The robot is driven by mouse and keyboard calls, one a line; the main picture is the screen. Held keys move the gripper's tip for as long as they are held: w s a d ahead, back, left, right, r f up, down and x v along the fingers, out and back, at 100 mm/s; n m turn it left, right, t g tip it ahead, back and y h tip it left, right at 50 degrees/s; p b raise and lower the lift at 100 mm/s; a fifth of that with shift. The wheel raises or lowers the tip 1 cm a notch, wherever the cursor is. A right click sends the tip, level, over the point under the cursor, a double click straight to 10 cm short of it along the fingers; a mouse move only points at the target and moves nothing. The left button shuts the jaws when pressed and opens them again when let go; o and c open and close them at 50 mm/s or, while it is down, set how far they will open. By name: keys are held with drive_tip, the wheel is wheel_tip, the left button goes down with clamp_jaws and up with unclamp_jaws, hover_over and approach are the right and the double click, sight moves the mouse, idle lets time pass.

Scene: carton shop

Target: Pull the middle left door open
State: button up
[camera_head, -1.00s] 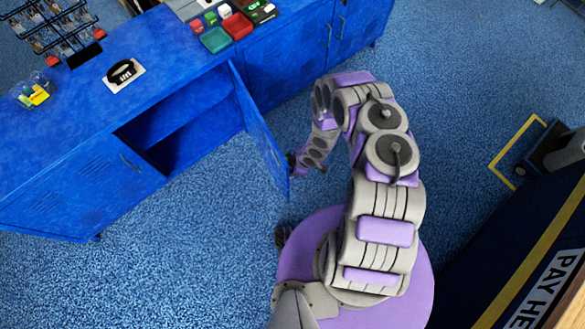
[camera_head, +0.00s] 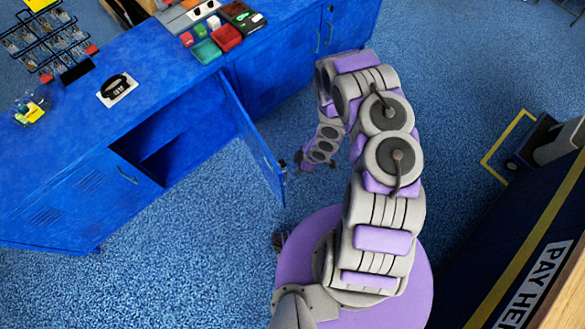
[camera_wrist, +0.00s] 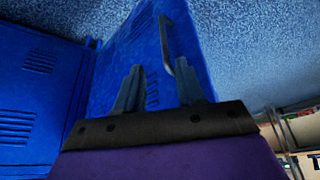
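The blue middle left door (camera_head: 252,138) stands swung well out from the counter cabinet, showing the dark interior (camera_head: 180,140) to its left. My gripper (camera_head: 298,162) is beside the door's free edge, on its outer, right side. In the wrist view the door (camera_wrist: 125,60) fills the middle, with vents and a grey bar handle (camera_wrist: 166,45). My gripper's two fingers (camera_wrist: 160,88) are spread apart in front of the door face. The handle's lower end is near the right finger; whether they touch I cannot tell.
The counter top (camera_head: 150,70) carries a black item on a white card (camera_head: 117,89), a wire rack (camera_head: 45,45) and coloured trays (camera_head: 226,38). A closed left door (camera_head: 95,195) is on the same cabinet. Blue carpet (camera_head: 190,260) is free in front. A dark "PAY HERE" counter (camera_head: 500,260) stands right.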

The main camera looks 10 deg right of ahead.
drive_tip(key=p+v, duration=0.1)
drive_tip(key=v, duration=0.5)
drive_tip(key=shift+r, duration=0.25)
drive_tip(key=shift+d, duration=0.1)
drive_tip(key=w+d+r+m+t+h, duration=0.1)
drive_tip(key=w+d+r+m+h, duration=0.35)
drive_tip(key=d+r, duration=0.85)
drive_tip(key=d+r+m+h, duration=0.2)
drive_tip(key=r, duration=0.6)
drive_tip(key=d+r+m+h, duration=0.2)
drive_tip(key=r, duration=0.6)
drive_tip(key=s+a+r+m+g, duration=0.1)
drive_tip(key=s+a+r+m, duration=0.1)
drive_tip(key=s+r, duration=0.4)
drive_tip(key=s+a+r+m+g, duration=0.1)
drive_tip(key=s+a+r+m, duration=0.15)
drive_tip(key=s+r, duration=0.4)
drive_tip(key=s+a+r+m+g+y, duration=0.1)
drive_tip(key=s+a+r+y, duration=0.1)
drive_tip(key=s+a, duration=0.3)
drive_tip(key=s+a+r+m+y, duration=0.1)
drive_tip(key=s+a+r, duration=0.4)
drive_tip(key=s, duration=0.7)
drive_tip(key=shift+g+y, duration=0.4)
drive_tip(key=shift+y, duration=0.15)
